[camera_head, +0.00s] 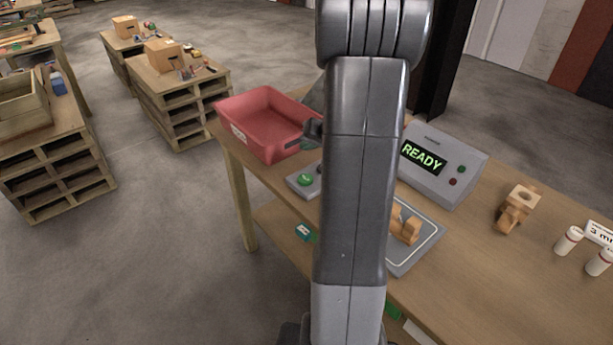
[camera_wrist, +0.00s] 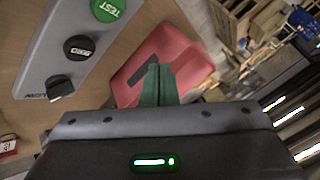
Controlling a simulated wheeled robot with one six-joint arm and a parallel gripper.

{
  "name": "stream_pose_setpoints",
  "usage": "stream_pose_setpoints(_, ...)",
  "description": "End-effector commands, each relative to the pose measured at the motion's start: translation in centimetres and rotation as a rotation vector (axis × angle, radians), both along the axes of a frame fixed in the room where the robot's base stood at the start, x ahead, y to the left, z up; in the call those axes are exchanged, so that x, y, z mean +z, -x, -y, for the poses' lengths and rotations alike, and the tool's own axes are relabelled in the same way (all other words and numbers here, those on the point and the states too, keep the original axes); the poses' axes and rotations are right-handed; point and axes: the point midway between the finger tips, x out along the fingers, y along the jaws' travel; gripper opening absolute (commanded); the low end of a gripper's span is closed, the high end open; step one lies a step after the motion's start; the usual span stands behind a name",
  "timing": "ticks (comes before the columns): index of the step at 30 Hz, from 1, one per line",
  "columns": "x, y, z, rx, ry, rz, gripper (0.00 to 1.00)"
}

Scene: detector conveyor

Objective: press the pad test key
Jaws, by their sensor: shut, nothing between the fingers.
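A small grey control box (camera_head: 293,187) lies near the table's front-left edge, with a green round key (camera_head: 306,180) on it. In the wrist view the green key (camera_wrist: 106,8) reads TEST and sits at the top edge, partly cut off. A black key (camera_wrist: 79,47) and a black knob (camera_wrist: 61,88) are in line with it on the same box. My gripper (camera_wrist: 157,72) is shut and empty, its fingertips to the right of the box and in front of the red tray in the wrist view. In the head view my arm hides part of the box and most of the gripper.
The red tray (camera_head: 240,102) stands beyond the box. A grey console (camera_head: 440,150) shows READY, with a red and a green button. A grey plate (camera_head: 428,248) bears a wooden piece (camera_head: 407,228). Another wooden piece (camera_head: 517,207) and white bottles (camera_head: 568,240) stand at right.

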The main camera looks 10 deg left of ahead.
Motion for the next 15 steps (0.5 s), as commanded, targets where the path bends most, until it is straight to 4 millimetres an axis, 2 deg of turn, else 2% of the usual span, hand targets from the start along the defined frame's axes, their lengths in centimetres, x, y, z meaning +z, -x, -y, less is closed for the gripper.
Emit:
stream_pose_setpoints(8,-0.4,0.0,0.0,-0.001,0.001,-0.001,0.0)
stream_pose_setpoints(15,-2.7,0.1,0.1,0.0,0.001,-0.002,0.0)
